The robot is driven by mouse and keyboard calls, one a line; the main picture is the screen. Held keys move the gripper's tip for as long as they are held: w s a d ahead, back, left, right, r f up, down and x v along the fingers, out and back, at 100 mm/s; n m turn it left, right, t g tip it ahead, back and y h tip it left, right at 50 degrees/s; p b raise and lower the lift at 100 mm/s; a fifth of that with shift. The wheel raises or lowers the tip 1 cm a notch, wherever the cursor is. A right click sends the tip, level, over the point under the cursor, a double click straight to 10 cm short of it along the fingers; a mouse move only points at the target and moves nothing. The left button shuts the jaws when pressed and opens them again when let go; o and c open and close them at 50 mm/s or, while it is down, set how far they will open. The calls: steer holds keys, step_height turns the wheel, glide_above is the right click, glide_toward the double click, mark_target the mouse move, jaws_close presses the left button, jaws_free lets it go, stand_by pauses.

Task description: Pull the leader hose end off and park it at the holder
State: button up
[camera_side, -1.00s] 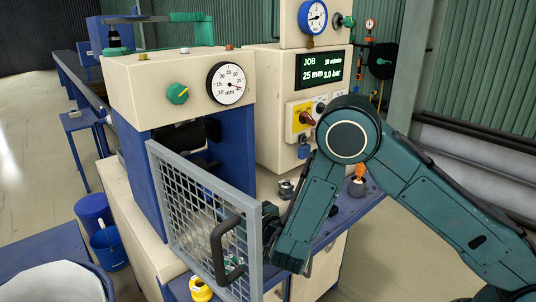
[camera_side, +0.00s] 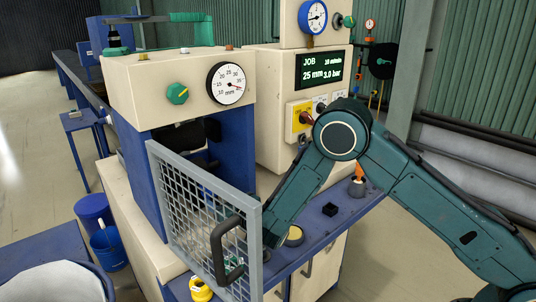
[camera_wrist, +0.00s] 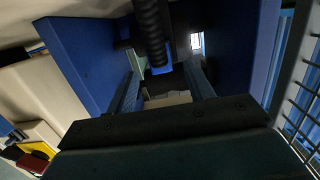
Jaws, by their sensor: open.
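A black ribbed hose (camera_wrist: 150,30) hangs down from the top of the wrist view, between blue machine walls. Its lower end is beyond my fingers, near the middle of the picture. My gripper (camera_wrist: 162,82) is open, with its two fingers spread apart and nothing between them. The hose end appears ahead of the gap, but I cannot tell how far. In the side view my wrist reaches in behind the mesh guard and the fingers are hidden. I cannot identify the holder for certain.
The grey mesh guard (camera_side: 205,215) with a black handle stands close to my wrist. A black block (camera_side: 330,209), a pale round disc (camera_side: 294,236) and a cup with an orange top (camera_side: 357,186) are on the blue bench. A yellow ring (camera_side: 201,289) lies at the front.

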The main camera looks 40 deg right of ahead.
steer(key=shift+w+f, duration=0.15)
steer(key=shift+w, duration=1)
steer(key=shift+w+f, duration=0.2)
steer(key=shift+w, duration=1)
steer(key=shift+w+f, duration=0.15)
steer(key=shift+w, duration=1)
jaws_close()
steer(key=shift+s, duration=0.5)
steer(key=shift+s, duration=1.3)
steer(key=shift+s, duration=0.1)
steer(key=s, duration=0.6)
